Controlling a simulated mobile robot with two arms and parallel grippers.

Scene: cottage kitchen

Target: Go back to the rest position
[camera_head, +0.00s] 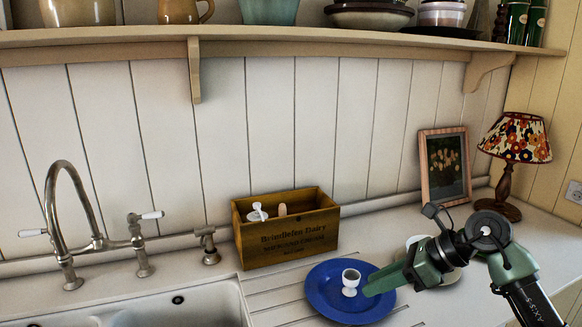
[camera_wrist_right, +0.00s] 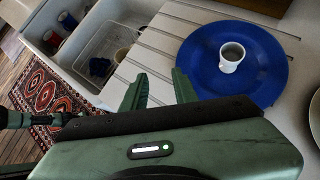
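My right gripper (camera_head: 372,288) reaches in from the right in the head view, its green fingers over the right edge of the blue plate (camera_head: 322,307). In the right wrist view the two fingers of my right gripper (camera_wrist_right: 158,90) are spread apart with nothing between them. A small white cup (camera_head: 350,281) stands upright on the plate, apart from the fingers; it also shows in the wrist view (camera_wrist_right: 231,57).
A wooden crate (camera_head: 288,244) with a few items inside stands behind the plate. A sink (camera_head: 205,300) with a tall tap (camera_head: 62,215) is on the left. A lamp (camera_head: 515,145) and picture frame (camera_head: 445,165) stand behind my right arm. A shelf (camera_head: 280,38) runs above.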

